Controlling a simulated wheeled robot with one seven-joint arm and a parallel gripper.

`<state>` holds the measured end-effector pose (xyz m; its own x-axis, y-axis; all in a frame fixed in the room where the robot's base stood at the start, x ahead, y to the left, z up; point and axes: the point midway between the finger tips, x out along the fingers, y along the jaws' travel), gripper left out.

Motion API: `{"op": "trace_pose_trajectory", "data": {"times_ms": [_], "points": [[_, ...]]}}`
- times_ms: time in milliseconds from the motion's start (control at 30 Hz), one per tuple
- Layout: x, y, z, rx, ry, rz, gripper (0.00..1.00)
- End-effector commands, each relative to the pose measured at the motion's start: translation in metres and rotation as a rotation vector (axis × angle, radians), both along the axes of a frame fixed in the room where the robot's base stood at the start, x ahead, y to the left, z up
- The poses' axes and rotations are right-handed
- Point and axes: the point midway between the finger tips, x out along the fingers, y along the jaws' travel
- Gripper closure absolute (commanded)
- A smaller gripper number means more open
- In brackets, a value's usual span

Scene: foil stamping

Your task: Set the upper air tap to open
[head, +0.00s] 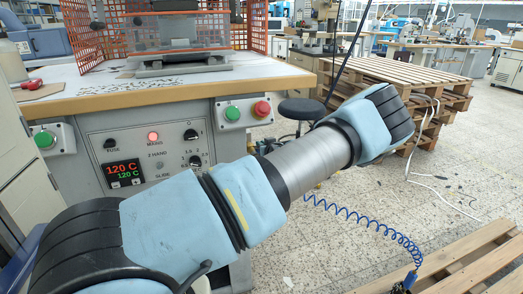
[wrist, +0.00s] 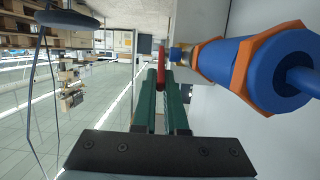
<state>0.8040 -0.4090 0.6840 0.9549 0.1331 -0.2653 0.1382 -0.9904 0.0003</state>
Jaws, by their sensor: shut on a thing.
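In the wrist view, the two green fingers of my gripper (wrist: 160,88) are shut on a red lever (wrist: 162,60), seen nearly edge-on. The lever sits at a small brass tap body (wrist: 179,55). A thick blue fitting with orange hex collars (wrist: 268,68) joins the brass on the right. Only one tap shows, so I cannot tell from this view whether it is the upper one. The fingers hide part of the lever. In the head view, my arm crosses the middle, and my gripper and the tap are not visible.
A pale machine wall (wrist: 215,115) stands close to the right of my fingers in the wrist view. The head view shows a stamping press with a control panel (head: 125,135), stacked pallets (head: 400,85), a stool (head: 302,109) and a coiled blue hose (head: 365,222).

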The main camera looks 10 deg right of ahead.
Motion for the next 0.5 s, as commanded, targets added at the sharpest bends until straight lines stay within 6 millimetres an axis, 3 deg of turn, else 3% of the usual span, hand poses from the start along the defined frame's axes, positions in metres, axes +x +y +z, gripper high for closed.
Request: {"op": "trace_pose_trajectory", "data": {"times_ms": [33,100,500], "points": [[-0.0011,-0.0013,-0.0102,0.004,-0.026,-0.002,1.0],[-0.0019,-0.0015,-0.0111,0.008,-0.06,-0.002,1.0],[-0.0046,-0.0013,-0.0064,0.02,-0.14,-0.001,1.0]]}}
